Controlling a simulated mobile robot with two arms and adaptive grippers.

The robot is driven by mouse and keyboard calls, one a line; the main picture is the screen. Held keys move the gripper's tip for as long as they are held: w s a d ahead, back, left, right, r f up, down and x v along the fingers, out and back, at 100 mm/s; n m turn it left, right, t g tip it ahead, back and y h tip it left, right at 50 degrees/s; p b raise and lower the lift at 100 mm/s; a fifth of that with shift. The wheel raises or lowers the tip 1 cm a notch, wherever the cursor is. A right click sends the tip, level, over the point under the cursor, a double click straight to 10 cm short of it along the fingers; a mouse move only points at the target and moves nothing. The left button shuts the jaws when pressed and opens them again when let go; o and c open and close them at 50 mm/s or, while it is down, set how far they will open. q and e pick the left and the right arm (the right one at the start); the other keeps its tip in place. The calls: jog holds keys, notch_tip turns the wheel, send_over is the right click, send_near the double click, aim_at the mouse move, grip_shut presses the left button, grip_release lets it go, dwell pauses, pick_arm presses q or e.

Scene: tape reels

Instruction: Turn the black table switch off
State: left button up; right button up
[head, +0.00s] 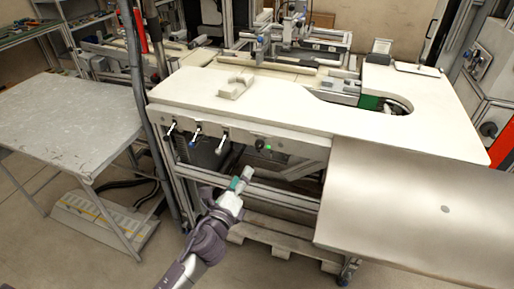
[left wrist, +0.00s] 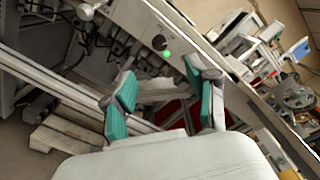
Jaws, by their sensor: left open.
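The black table switch (head: 260,144) is a small round knob on the front edge panel of the white table (head: 290,105) in the head view. A small green light glows beside it. The switch (left wrist: 159,42) and its green light also show in the left wrist view, beyond and above the fingers. My left gripper (head: 241,180) is below and a little left of the switch in the head view, apart from it. In the left wrist view my left gripper (left wrist: 162,90) has its two teal-padded fingers spread, with nothing between them. My right gripper is not in view.
Several small levers (head: 195,135) stick out of the table's front edge left of the switch. A grey side table (head: 70,125) stands at left. A metal plate (head: 420,205) juts out at right. A wooden pallet (head: 270,238) lies under the table.

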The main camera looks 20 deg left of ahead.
aim_at(258, 147)
pick_arm(q)
jog(key=w, duration=1.3)
jog(key=shift+w+d, duration=0.25)
jog(key=shift+w, duration=0.1)
grip_shut()
